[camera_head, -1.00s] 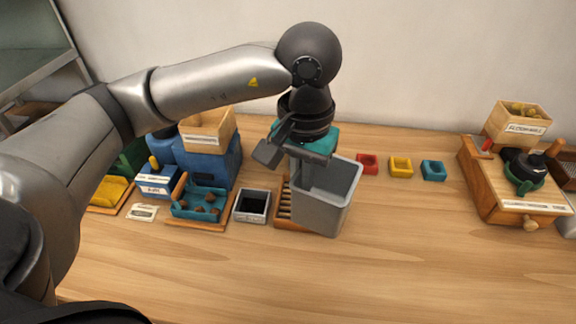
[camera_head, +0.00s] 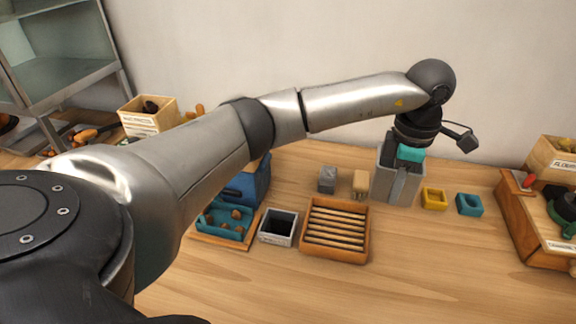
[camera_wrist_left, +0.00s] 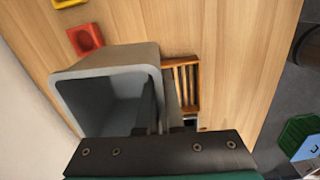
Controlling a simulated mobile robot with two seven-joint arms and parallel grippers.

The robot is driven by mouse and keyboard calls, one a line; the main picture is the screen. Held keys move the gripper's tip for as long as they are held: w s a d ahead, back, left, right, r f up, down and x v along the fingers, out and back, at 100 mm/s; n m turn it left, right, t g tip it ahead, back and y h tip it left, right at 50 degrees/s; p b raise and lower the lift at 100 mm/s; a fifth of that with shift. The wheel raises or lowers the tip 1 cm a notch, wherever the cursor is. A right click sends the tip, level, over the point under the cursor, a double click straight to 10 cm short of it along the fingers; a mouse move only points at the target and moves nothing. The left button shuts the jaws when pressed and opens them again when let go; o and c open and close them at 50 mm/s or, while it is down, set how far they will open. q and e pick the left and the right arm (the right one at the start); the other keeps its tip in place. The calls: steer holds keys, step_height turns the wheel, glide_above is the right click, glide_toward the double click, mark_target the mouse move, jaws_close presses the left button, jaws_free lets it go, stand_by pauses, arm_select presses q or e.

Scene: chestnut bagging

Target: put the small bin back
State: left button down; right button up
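The small bin (camera_head: 384,180) is a grey, open-topped box at the right of the middle in the head view. It stands upright behind and to the right of the slatted wooden tray. My left gripper (camera_head: 403,172) is over it, pointing down, shut on its wall. In the left wrist view the bin (camera_wrist_left: 105,68) is large, and the fingers (camera_wrist_left: 160,105) straddle its right wall. I cannot tell whether the bin's bottom touches the table. My right gripper is in neither view.
The slatted tray (camera_head: 312,254), a small black-lined box (camera_head: 278,228) and a teal tray of chestnuts (camera_head: 226,219) lie to the left. A grey block (camera_head: 327,180) and a tan block (camera_head: 360,184) are beside the bin. Yellow (camera_head: 434,198) and teal (camera_head: 469,204) blocks stand right. The front table is clear.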

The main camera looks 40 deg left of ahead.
arm_select(q)
steer(key=w+f+n, duration=0.1)
steer(key=n, duration=0.2)
steer(key=w+f+n, duration=0.1)
steer(key=w+n, duration=0.1)
steer(key=n, duration=0.1)
steer(key=w+a+n, duration=0.1)
steer(key=n, duration=0.3)
steer(key=shift+w+f+b, duration=0.15)
steer(key=shift+f+b, duration=0.25)
steer(key=n, duration=0.2)
steer(key=w+a+f+n, duration=0.1)
steer(key=n, duration=0.1)
steer(key=shift+w, duration=0.15)
steer(key=s+a, duration=0.3)
steer(key=a, duration=0.2)
steer(key=s+a+f, duration=0.1)
steer(key=s+a, duration=0.2)
steer(key=a, duration=0.3)
steer(key=s+a+f, duration=0.1)
steer(key=s+a, duration=0.2)
steer(key=a, duration=0.2)
steer(key=shift+s+a+f, duration=0.1)
steer(key=shift+a+f, duration=0.15)
steer(key=shift+a, duration=0.05)
steer(key=f, duration=0.3)
steer(key=f+b, duration=0.1)
steer(key=shift+s+a+f, duration=0.15)
steer(key=shift+a+f, duration=0.2)
